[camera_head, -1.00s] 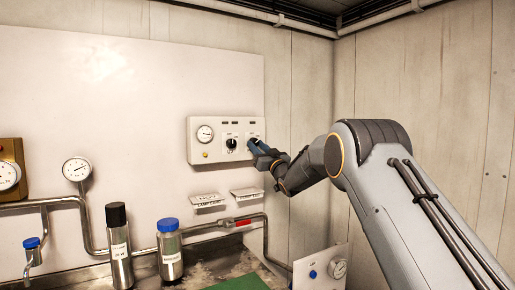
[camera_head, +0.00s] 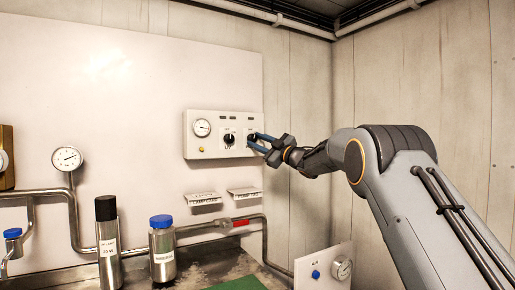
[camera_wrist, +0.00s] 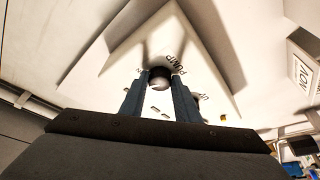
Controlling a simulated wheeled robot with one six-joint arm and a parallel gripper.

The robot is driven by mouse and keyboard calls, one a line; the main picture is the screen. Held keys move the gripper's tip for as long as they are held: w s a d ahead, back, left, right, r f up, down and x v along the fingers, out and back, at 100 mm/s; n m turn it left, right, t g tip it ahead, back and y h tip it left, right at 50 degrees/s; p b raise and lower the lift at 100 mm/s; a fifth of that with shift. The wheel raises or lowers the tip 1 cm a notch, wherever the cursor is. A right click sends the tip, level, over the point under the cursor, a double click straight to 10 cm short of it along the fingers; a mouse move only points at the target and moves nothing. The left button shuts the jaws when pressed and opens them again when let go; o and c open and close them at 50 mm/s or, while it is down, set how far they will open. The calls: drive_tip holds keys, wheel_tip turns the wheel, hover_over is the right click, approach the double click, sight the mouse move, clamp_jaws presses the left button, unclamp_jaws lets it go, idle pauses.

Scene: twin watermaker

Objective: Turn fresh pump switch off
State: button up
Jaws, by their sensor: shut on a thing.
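The white control box (camera_head: 215,150) hangs on the wall panel and carries a middle black knob (camera_head: 229,139) and a right-hand switch knob (camera_head: 251,138). My gripper (camera_head: 253,142) reaches the right-hand knob from the right, with its two blue fingers apart. In the wrist view, the round dark switch knob (camera_wrist: 159,77) sits between the fingertips, and my gripper (camera_wrist: 158,84) is shut on it. The word "PUMP" shows beside the knob, but the rest of the label is hidden. The fingers partly cover the knob, and I cannot read its setting.
Two label plates, pipes with a red-handled valve (camera_head: 240,223), and two bottles (camera_head: 162,250) are below. The side wall is at the right.

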drive_tip(key=shift+w+d+r+n+g, duration=0.1)
drive_tip(key=shift+n+g, duration=0.35)
drive_tip(key=shift+n, duration=0.55)
drive_tip(key=shift+r+n+g, duration=0.1)
drive_tip(key=shift+n+g, duration=0.35)
drive_tip(key=shift+n, duration=0.55)
drive_tip(key=o, duration=1)
drive_tip(key=shift+o, duration=0.2)
drive_tip(key=b+v, duration=0.2)
drive_tip(key=v, duration=0.6)
